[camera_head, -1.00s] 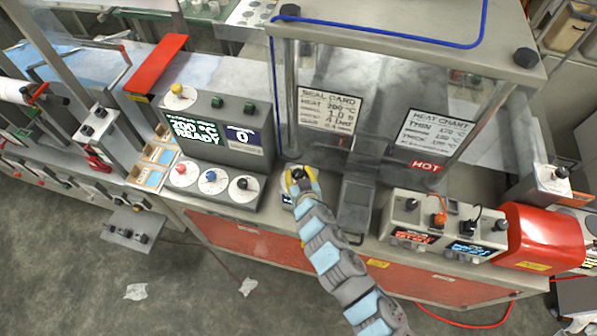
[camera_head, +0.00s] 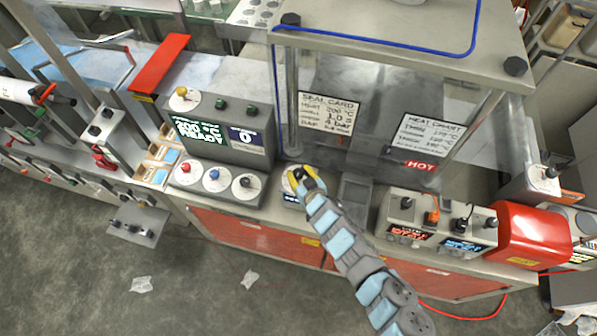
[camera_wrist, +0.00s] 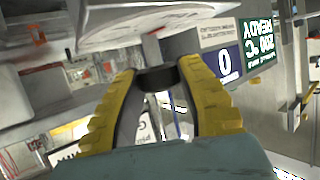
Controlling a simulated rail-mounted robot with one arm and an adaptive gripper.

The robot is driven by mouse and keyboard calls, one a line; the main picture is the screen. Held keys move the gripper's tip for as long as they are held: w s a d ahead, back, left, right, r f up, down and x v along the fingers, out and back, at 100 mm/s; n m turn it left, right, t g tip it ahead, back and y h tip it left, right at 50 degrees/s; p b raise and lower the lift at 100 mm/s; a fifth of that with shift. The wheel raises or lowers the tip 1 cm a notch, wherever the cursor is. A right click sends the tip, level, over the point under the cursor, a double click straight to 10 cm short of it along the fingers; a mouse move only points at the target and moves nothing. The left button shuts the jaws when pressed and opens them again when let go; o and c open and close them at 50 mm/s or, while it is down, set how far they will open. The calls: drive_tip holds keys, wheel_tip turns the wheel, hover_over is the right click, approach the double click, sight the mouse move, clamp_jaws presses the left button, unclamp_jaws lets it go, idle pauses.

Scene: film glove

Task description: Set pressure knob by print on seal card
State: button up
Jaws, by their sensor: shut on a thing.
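My gripper (camera_head: 303,180) has yellow fingers and is shut on a small black knob, which sits on a small unit at the front of the machine, left of the grey pedal-like block. In the wrist view the fingers (camera_wrist: 158,85) close on both sides of the black knob (camera_wrist: 157,78). The knob's scale is hidden by my gripper. The seal card (camera_head: 328,108) hangs behind the clear guard; its print reads heat 200 °C, a 1.0 time line and a bar line that is blurred. The control box display (camera_head: 198,131) shows 200 °C READY.
The control box carries red, blue and black knobs (camera_head: 246,182). A heat chart (camera_head: 430,135) and a red HOT label (camera_head: 420,165) are to the right. Two small units with displays (camera_head: 437,228) and a red cylinder (camera_head: 530,235) stand at the front right.

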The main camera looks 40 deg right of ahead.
drive_tip(key=o, duration=1.2)
drive_tip(key=shift+r, duration=0.15)
drive_tip(key=shift+s+a+r, duration=0.1)
drive_tip(key=shift+s+r, duration=0.1)
drive_tip(key=shift+s, duration=0.4)
drive_tip(key=v, duration=1)
drive_tip(key=shift+s+a+r, duration=0.2)
drive_tip(key=shift+s, duration=0.05)
